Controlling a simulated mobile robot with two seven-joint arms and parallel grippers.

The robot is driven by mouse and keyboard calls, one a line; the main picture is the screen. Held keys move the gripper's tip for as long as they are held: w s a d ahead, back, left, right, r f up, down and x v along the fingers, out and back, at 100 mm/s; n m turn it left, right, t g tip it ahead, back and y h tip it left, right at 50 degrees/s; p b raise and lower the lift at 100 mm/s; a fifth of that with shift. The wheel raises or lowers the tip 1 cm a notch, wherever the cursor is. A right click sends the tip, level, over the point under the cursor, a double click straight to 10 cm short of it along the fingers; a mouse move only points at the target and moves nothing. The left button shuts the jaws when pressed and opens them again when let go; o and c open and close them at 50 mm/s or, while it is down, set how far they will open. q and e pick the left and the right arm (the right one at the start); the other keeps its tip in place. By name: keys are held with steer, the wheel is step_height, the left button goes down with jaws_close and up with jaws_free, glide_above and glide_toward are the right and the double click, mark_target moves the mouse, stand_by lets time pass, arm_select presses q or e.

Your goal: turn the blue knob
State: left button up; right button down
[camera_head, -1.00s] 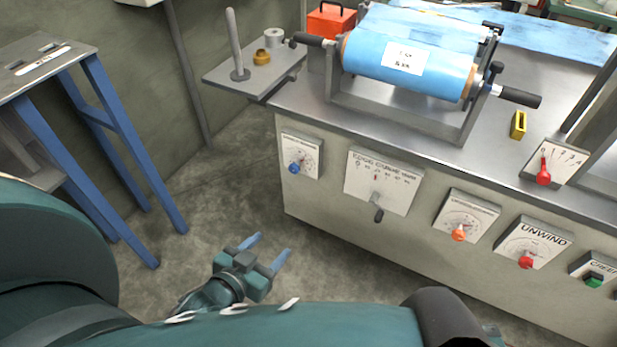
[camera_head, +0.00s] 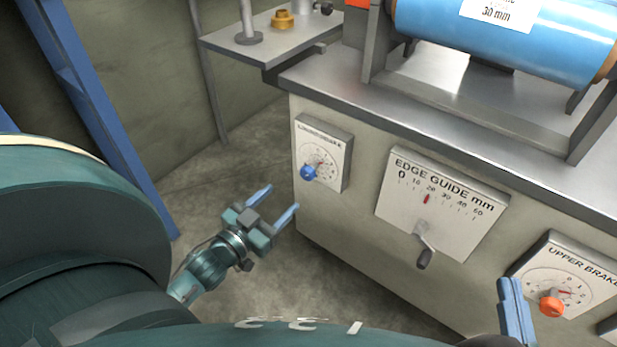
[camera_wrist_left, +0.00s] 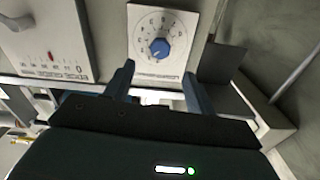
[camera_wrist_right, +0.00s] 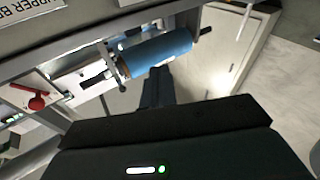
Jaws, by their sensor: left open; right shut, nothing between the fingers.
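The blue knob (camera_head: 307,172) sits on a small white dial plate (camera_head: 324,155) at the left end of the machine's front panel. In the left wrist view the blue knob (camera_wrist_left: 159,47) lies ahead, just above and between my fingertips. My left gripper (camera_head: 279,201) is open and empty, below and to the left of the knob, and apart from it. In the left wrist view its two fingers (camera_wrist_left: 158,80) are spread. My right gripper (camera_head: 512,300) is shut and empty near the upper brake dial; its shut fingers (camera_wrist_right: 157,82) also show in the right wrist view.
The edge guide plate (camera_head: 440,205) with a crank handle (camera_head: 424,257) is right of the blue knob. The upper brake's orange knob (camera_head: 551,304) is further right. A blue film roll (camera_head: 520,35) lies above. A blue-legged stand (camera_head: 95,110) is at left.

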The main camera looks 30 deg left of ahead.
mark_target(305, 176)
arm_select(q)
steer(key=w+b, duration=0.1)
steer(key=w, duration=0.5)
steer(key=w+b, duration=0.1)
steer(key=w, duration=0.2)
steer(key=shift+w+d+f+b, duration=0.1)
steer(key=shift+w+d+b, duration=0.15)
steer(key=shift+d+b, duration=0.1)
steer(key=shift+w, duration=0.5)
arm_select(e)
steer(key=shift+w+a+r+t+y, duration=0.25)
steer(key=shift+r+t+y, duration=0.15)
steer(key=shift+y, duration=0.2)
arm_select(q)
steer(key=shift+d, duration=0.1)
steer(key=c, duration=1)
steer(key=shift+o, duration=0.2)
